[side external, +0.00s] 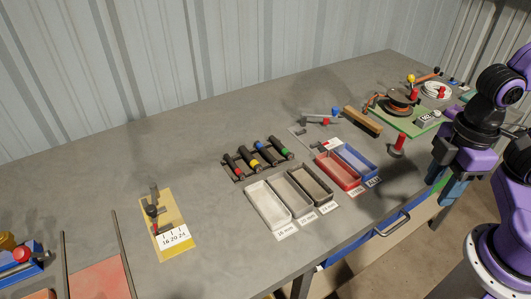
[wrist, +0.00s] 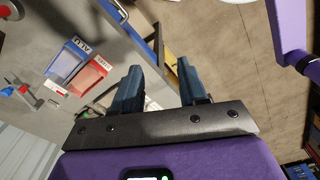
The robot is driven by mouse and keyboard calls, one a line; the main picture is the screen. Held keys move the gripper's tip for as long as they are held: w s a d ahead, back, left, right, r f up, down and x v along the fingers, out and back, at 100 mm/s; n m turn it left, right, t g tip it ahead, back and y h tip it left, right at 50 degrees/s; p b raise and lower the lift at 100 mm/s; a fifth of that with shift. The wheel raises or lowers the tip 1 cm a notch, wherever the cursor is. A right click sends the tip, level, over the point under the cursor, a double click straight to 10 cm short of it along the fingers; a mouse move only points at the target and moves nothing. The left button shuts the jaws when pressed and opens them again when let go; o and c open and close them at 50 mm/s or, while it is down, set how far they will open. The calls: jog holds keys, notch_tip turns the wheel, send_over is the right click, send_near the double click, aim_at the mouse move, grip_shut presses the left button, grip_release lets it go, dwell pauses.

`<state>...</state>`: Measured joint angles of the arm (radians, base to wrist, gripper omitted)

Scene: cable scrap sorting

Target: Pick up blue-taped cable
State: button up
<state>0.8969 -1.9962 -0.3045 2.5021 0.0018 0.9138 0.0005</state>
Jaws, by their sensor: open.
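The blue-taped cable (side external: 265,153) is a short dark piece in a row of similar pieces on the grey bench in the side external view. It lies between the yellow-marked piece (side external: 249,160) and the green-marked piece (side external: 281,149). A red-marked piece (side external: 233,168) is at the row's left end. My gripper (side external: 447,182) is far to the right of the row, by the bench's front edge. In the wrist view, my gripper (wrist: 160,68) has its two dark fingers apart with nothing between them. I cannot make out the blue-taped cable in the wrist view.
Three pale to brown trays (side external: 268,205) stand before the cable row. A red tray (side external: 338,172) and blue tray (side external: 355,160) stand to its right. A red-topped post (side external: 397,147) and a green board (side external: 405,122) are near my arm. Bare bench lies left of the row.

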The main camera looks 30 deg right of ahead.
jog(key=shift+o, duration=0.8)
